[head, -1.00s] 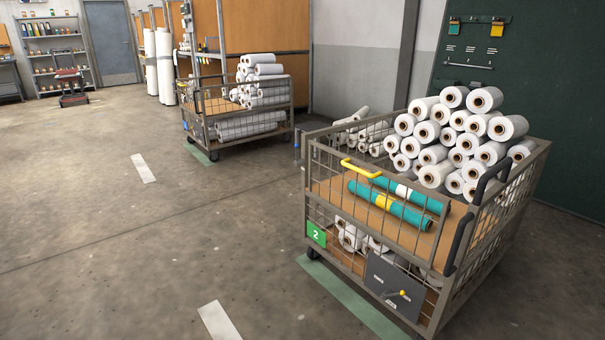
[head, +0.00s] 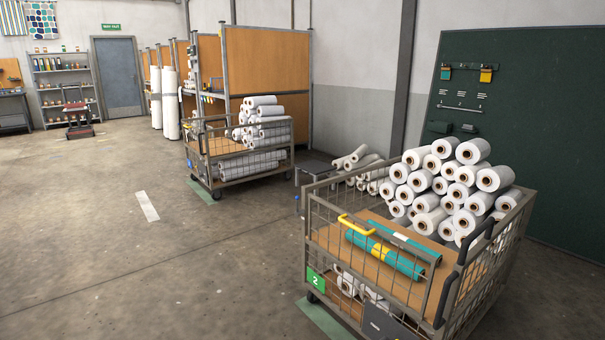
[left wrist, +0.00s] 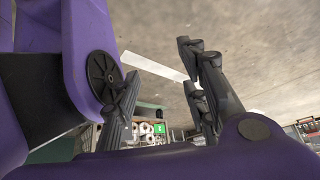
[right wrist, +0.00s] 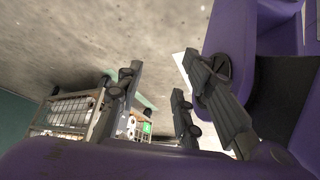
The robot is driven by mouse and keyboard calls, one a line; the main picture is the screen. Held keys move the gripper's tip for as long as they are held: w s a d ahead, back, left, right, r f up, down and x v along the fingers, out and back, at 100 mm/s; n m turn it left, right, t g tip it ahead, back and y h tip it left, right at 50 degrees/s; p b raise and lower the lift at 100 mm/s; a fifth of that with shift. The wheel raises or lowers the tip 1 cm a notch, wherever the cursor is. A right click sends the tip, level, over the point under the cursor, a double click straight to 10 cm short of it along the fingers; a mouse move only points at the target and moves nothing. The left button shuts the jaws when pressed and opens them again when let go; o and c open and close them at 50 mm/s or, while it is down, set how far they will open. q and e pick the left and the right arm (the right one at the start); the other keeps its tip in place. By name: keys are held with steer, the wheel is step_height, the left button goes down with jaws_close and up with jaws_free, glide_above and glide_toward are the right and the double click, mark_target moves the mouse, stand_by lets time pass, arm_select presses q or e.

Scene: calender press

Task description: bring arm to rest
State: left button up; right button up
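Neither of my arms shows in the head view. In the left wrist view my left gripper (left wrist: 163,80) has its dark fingers spread apart with nothing between them. The floor and part of a cart with a green label show beyond it. In the right wrist view my right gripper (right wrist: 155,88) also has its fingers apart and holds nothing. A wire cart and a green label show behind its fingers. Purple links of my own arms fill the edges of both wrist views.
A wire cart (head: 318,262) labelled 2 stands close at the right, with stacked white rolls (head: 448,190) and two teal rolls (head: 385,250). A second cart (head: 240,170) with white rolls stands farther back. The concrete floor (head: 90,250) at the left is clear.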

arm_select(q)
steer(key=w+r+t+p, duration=0.1)
steer(key=w+r+p, duration=0.3)
steer(key=r+p, duration=0.7)
steer(key=w+r+t+p, duration=0.1)
steer(key=w+r+p, duration=0.3)
steer(key=r+p, duration=0.7)
steer(key=shift+d+r, duration=0.45)
steer(key=shift+r, duration=0.3)
arm_select(e)
steer(key=w+r+t, duration=0.1)
steer(key=w+r, duration=0.3)
steer(key=r, duration=0.8)
steer(key=w+r+t, duration=0.1)
steer(key=w+r, duration=0.4)
steer(key=r, duration=0.7)
steer(key=shift+a+t, duration=0.4)
arm_select(q)
steer(key=shift+w+r+t, duration=0.15)
steer(key=shift+w+t, duration=0.05)
steer(key=shift+t, duration=0.1)
steer(key=shift+w+d, duration=0.2)
steer(key=shift+a, duration=0.1)
arm_select(e)
steer(key=shift+w+r, duration=0.1)
steer(key=shift+w, duration=0.05)
arm_select(q)
steer(key=shift+s, duration=0.1)
steer(key=shift+c, duration=0.4)
